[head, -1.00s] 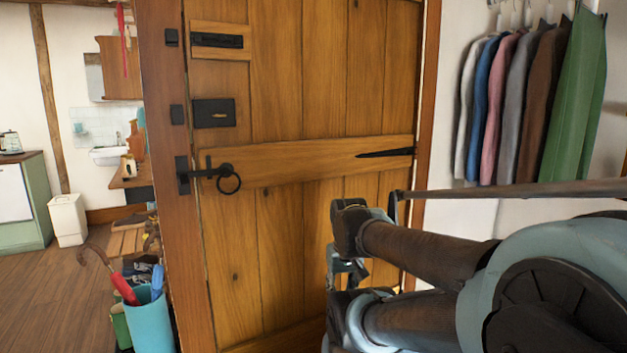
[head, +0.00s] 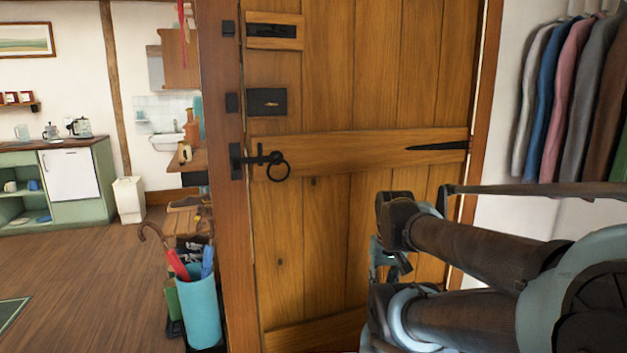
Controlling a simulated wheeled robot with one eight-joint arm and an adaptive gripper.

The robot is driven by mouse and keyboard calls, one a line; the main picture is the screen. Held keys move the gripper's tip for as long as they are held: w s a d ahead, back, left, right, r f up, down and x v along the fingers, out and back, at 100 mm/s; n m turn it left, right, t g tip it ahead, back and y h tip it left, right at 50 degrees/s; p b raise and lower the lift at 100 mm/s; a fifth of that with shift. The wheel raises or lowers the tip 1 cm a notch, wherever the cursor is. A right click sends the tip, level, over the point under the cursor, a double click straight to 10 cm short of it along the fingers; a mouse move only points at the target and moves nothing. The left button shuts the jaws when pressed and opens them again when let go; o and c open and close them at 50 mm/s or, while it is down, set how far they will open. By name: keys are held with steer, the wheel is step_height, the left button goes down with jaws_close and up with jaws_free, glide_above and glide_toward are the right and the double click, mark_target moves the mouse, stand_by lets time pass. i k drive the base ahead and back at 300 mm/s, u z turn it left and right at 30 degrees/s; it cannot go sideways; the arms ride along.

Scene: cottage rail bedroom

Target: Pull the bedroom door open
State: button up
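The wooden plank bedroom door (head: 330,230) fills the middle of the head view and looks shut in its frame. A black ring handle (head: 278,166) with a latch hangs near its left edge. A black strap hinge (head: 438,146) is on its right side. My gripper (head: 388,262) is partly in view, right of and below the ring, in front of the door's lower right part. It is apart from the ring. My own arm links cover much of it, so its fingers cannot be made out.
A blue umbrella bin (head: 201,308) stands left of the door post (head: 226,230). Clothes (head: 570,95) hang on a rail at the right. A kitchen with green cabinets (head: 85,185) and open wooden floor lies at the left. Black bolt plates (head: 267,101) sit above the ring.

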mark_target(371, 97)
steer(key=u, duration=1.25)
steer(key=k, duration=1.9)
steer(key=z, duration=1.05)
steer(key=i, duration=1)
